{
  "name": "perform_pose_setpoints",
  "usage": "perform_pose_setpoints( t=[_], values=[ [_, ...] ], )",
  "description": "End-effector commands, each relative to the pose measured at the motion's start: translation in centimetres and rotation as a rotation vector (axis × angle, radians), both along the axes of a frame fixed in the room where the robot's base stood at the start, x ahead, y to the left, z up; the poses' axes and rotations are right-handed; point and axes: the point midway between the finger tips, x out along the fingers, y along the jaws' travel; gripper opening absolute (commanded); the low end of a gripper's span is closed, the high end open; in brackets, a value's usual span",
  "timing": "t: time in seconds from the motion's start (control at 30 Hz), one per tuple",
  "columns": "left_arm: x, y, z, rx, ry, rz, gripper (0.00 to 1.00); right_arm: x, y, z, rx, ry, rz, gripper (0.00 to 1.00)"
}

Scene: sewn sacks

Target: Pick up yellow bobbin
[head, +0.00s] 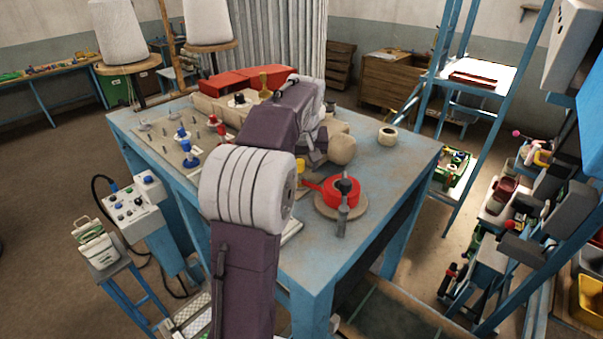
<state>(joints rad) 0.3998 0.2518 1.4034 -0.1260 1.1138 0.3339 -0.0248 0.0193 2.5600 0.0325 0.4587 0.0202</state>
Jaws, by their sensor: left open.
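My left gripper (317,152) is over the blue table (405,180), with its fingers pointing down. It is open, and my own arm hides part of it. A small yellow bobbin (299,168) shows just below and left of the fingers, partly hidden by the arm. I cannot tell whether the fingers touch it. A brass-yellow spool-like piece (263,82) stands at the back of the table. My right gripper is not in view.
A red round piece (340,192) sits on a wooden disc near the front right. Blue bobbins (190,158) stand on a peg board (160,137) at left. Stuffed tan sacks (341,148) lie behind the gripper. The table's right side is mostly clear, with one cream ring (387,136).

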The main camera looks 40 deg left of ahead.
Motion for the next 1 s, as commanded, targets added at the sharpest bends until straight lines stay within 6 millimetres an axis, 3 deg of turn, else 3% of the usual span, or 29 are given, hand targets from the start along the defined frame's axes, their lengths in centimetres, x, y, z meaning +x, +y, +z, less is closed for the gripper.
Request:
perform_pose_setpoints(
  t=[0.03,0.17,0.37,0.4,0.57,1.0],
  values=[
    [0.0,0.3,-0.4,-0.003,0.006,0.002,0.49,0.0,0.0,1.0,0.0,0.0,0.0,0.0],
    [0.6,0.7,-2.0,-0.001,0.002,0.0,0.49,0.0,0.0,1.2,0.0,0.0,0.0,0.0],
    [0.7,0.7,-2.4,0.0,-0.001,0.001,0.49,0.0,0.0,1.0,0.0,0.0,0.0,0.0],
    [0.7,0.7,-2.4,0.0,-0.001,0.001,0.46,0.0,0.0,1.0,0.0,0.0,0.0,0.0],
    [0.7,0.7,-2.4,0.001,-0.001,0.0,0.01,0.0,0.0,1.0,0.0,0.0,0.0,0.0],
    [0.8,0.7,-1.6,0.002,-0.003,0.001,0.0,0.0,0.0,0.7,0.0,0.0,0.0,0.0]
  ],
)
